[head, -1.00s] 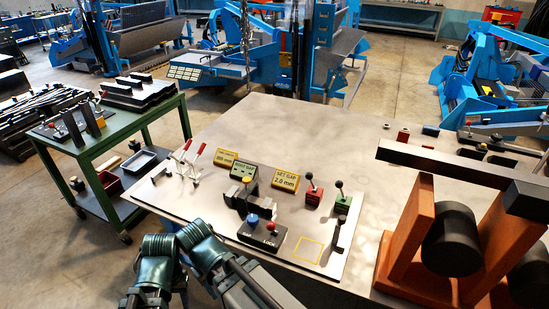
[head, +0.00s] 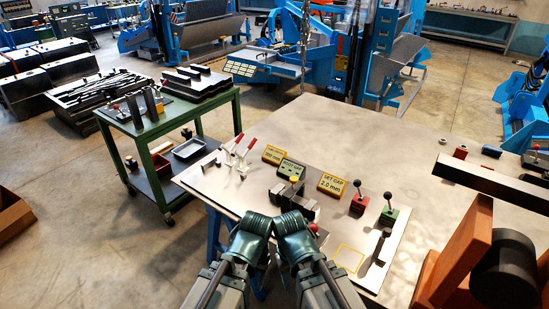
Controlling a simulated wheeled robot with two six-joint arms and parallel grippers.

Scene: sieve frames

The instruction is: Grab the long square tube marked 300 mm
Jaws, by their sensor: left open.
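Several dark bars or tubes lie on the top of the green cart (head: 205,112) at the left. Some lie on a dark rack (head: 198,82) at the cart's back. Two short dark pieces (head: 150,103) stand upright nearer the front. No 300 mm marking is readable on any of them, so I cannot tell which is the long tube. My left gripper (head: 252,243) is low in the picture, in front of the table edge and right of the cart, apart from the tubes. Its jaws are open; its fingertips are hard to make out.
The pale table (head: 340,130) carries red-handled clamps (head: 238,155), yellow signs (head: 333,184), and red (head: 360,201) and green (head: 389,215) lever blocks. An orange frame with a black roller (head: 505,268) stands at the right. Open floor lies left of the cart.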

